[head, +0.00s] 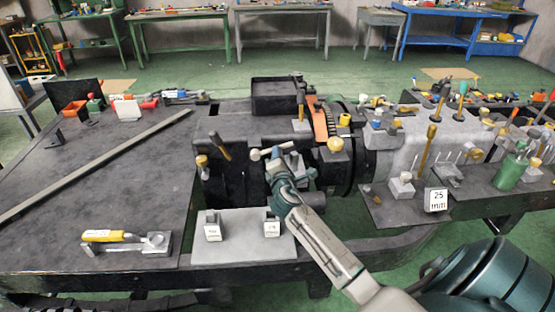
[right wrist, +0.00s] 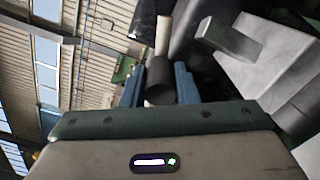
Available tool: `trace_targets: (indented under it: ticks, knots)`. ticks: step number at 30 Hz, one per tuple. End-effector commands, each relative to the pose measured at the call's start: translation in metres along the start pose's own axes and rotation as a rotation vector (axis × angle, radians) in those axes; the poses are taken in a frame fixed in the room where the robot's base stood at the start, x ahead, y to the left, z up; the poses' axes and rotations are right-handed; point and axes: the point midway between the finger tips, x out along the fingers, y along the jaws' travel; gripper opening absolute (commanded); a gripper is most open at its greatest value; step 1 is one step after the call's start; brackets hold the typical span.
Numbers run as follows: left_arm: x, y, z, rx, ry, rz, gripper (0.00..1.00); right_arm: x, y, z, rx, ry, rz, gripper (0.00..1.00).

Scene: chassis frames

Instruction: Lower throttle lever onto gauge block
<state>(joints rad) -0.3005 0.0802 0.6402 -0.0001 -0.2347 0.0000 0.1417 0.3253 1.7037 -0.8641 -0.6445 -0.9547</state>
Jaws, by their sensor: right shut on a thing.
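My right gripper (head: 277,172) reaches up to the dark machine front and is shut on a lever (head: 267,152) with a pale rounded end. In the right wrist view, a dark cylinder with a pale rod (right wrist: 162,36) sits between the blue fingers (right wrist: 157,85). I take this to be the throttle lever. Two small grey labelled blocks stand on a light grey plate (head: 240,247) below: a left block (head: 212,230) and a right block (head: 271,228). Their labels are too small to read, and I cannot tell which is the gauge block. My left gripper is not in view.
A yellow-handled tool (head: 105,236) lies on the dark left bench (head: 90,190) near a long metal bar (head: 100,164). A "25 mm" sign (head: 436,200) stands at right near a green bottle (head: 511,168). Several brass-knobbed levers stand along the machine.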

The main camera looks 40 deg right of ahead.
Motion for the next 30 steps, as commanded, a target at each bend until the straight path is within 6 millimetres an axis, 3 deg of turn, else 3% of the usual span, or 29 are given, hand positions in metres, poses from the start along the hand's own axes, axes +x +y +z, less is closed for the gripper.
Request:
trace_targets:
  ticks: [19,20,22,23,30]
  knots:
    - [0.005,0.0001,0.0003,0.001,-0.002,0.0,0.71,-0.0005,-0.0054,-0.0018,0.05,0.002,-0.003,0.0]
    - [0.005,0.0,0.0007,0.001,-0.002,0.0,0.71,-0.0005,-0.0054,-0.0018,0.05,0.002,-0.003,0.31]
    - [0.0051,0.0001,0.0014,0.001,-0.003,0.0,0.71,-0.0004,-0.0052,-0.0017,0.05,0.002,-0.003,0.45]
    - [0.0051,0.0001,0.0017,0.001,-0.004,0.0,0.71,-0.0004,-0.0051,-0.0016,0.05,0.001,-0.002,0.49]
    - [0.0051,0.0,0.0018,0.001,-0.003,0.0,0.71,-0.0003,-0.0043,-0.0012,0.05,0.001,-0.001,0.49]
